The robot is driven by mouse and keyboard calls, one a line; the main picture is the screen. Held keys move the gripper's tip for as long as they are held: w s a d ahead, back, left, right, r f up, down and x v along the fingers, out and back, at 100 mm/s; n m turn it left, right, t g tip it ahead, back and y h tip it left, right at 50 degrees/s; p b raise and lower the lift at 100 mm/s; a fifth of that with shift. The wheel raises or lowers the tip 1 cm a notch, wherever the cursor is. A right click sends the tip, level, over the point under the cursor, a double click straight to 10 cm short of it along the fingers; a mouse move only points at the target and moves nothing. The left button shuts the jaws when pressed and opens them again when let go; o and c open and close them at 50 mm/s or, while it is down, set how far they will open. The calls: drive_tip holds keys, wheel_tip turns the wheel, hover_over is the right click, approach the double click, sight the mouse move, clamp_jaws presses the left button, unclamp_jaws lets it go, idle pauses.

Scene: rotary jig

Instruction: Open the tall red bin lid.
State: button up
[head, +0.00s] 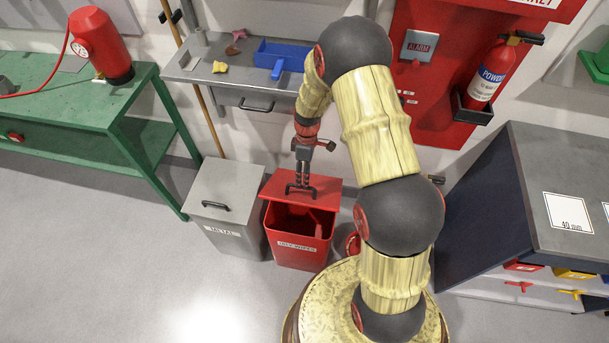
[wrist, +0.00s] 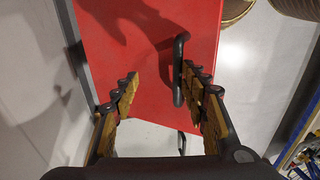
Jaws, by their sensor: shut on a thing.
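The red bin (head: 298,255) with a white label stands on the floor. Its red lid (head: 272,188) is raised at the front, and the bin's dark inside shows below it. The lid also fills the middle of the wrist view (wrist: 150,35). A dark bar handle (head: 300,190) is on the lid; in the wrist view the handle (wrist: 179,85) lies against the right finger. My gripper (head: 301,180) reaches down to the handle and is shut on it, though in the wrist view (wrist: 160,82) the left finger seems apart from the bar.
A grey metal bin (head: 225,205) with a closed lid stands close on the left. A grey shelf (head: 215,70) with a blue tray is above and behind. A dark cabinet (head: 500,210) stands right, a green bench (head: 70,105) far left. The front left floor is clear.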

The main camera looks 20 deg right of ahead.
drive_tip(key=shift+w+d, duration=0.1)
wheel_tip(320, 180, up, 12)
drive_tip(key=w+d, duration=0.1)
drive_tip(key=shift+w, duration=0.35)
drive_tip(key=shift+f, duration=0.15)
